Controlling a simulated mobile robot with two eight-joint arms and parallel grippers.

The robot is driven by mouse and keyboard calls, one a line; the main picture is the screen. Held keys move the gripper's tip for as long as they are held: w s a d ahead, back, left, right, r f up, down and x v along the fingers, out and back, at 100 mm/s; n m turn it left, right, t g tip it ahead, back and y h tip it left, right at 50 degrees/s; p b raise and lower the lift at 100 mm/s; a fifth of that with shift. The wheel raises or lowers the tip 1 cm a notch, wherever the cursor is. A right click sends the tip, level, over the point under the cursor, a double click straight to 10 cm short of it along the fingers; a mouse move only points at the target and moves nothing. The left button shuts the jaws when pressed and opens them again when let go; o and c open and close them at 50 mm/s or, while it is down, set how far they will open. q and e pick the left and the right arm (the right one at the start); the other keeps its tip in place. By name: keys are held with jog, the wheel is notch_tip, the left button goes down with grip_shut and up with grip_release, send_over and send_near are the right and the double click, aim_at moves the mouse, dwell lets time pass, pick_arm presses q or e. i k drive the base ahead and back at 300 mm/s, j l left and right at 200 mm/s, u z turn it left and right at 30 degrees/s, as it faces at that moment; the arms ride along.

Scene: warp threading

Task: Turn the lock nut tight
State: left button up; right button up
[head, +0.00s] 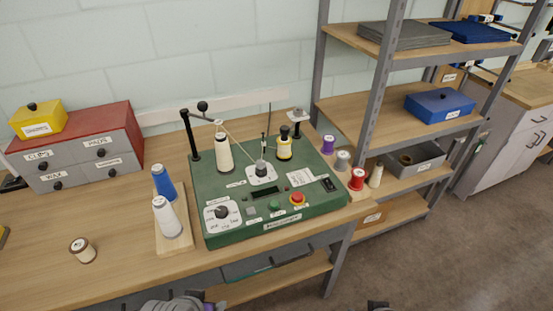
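A green machine (225,180) stands on the wooden bench. A cream cone of thread (223,152) stands at its back left, with a thread running from it towards a white plate with a small grey post (261,168). A yellow spool (284,148) with a black cap (285,131) stands at its back right. A post with a pale disc (298,114) rises behind it. I cannot tell which small part is the lock nut. My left gripper (190,302) and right gripper (378,305) barely show at the bottom edge, apart from the machine. Their fingers are mostly cut off.
A black arm post (190,135) stands at the machine's left. Blue and white cones (166,215) stand on a wooden board to the left. Small spools (357,179) stand to the right. A brown spool (83,250) is front left. Shelving (375,80) rises at the right.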

aim_at(297, 112)
jog(key=i+l, duration=0.15)
jog(key=l, duration=0.2)
jog(key=i+l, duration=0.35)
jog(key=l, duration=0.3)
